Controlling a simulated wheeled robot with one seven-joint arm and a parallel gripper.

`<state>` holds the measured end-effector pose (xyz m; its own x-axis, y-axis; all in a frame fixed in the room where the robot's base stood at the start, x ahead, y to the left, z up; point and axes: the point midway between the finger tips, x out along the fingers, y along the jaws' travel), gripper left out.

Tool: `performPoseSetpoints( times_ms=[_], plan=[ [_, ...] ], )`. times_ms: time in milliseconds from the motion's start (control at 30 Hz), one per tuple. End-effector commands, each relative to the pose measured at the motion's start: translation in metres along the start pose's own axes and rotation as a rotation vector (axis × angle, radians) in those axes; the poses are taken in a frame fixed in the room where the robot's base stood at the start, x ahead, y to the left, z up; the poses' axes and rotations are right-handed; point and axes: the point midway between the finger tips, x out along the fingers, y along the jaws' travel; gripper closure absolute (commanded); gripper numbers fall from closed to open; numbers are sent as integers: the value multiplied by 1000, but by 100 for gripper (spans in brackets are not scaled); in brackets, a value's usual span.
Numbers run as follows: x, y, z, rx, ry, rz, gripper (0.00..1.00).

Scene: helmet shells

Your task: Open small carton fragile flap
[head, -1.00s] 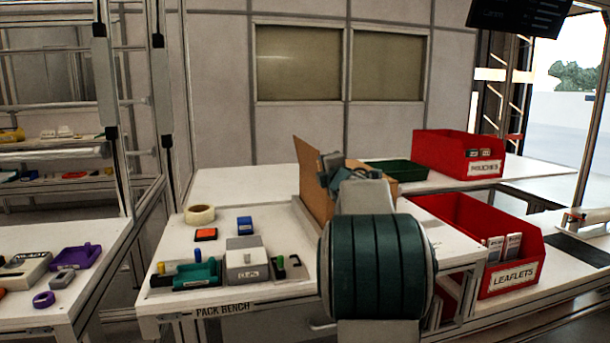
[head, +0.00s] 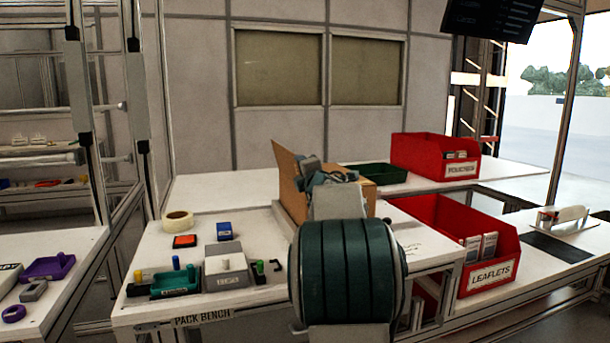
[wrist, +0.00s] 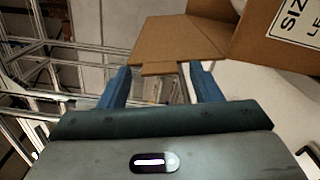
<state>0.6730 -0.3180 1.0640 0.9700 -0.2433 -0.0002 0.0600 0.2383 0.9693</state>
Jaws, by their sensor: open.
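The small brown carton (head: 293,204) stands on the pack bench, partly hidden behind my arm in the head view. A flap (head: 287,162) rises at its left side. In the wrist view the carton wall (wrist: 277,38) with a printed label is at upper right. A brown flap (wrist: 175,42) reaches down from the top toward my fingers. My gripper (wrist: 158,70) is open, with its two blue fingers apart. The flap's near edge appears between or just beyond the fingertips; I cannot tell whether they touch. No fragile marking is readable.
A dark green tray (head: 378,174) and a red bin (head: 428,157) stand behind the carton. A red leaflets bin (head: 487,273) is at right. Tape (head: 178,219) and several small tools lie on the bench (head: 225,198) at left. The bench behind them is clear.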

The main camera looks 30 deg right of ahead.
Motion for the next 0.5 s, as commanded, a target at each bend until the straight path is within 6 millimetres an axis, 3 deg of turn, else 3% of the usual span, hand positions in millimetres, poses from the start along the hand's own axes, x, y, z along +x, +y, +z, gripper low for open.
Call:
performPoseSetpoints(
  times_ms=[167,500],
  plan=[
    [-12,1,0,1,-1,1,42],
    [-74,1,1,1,-2,1,42]
  ],
)
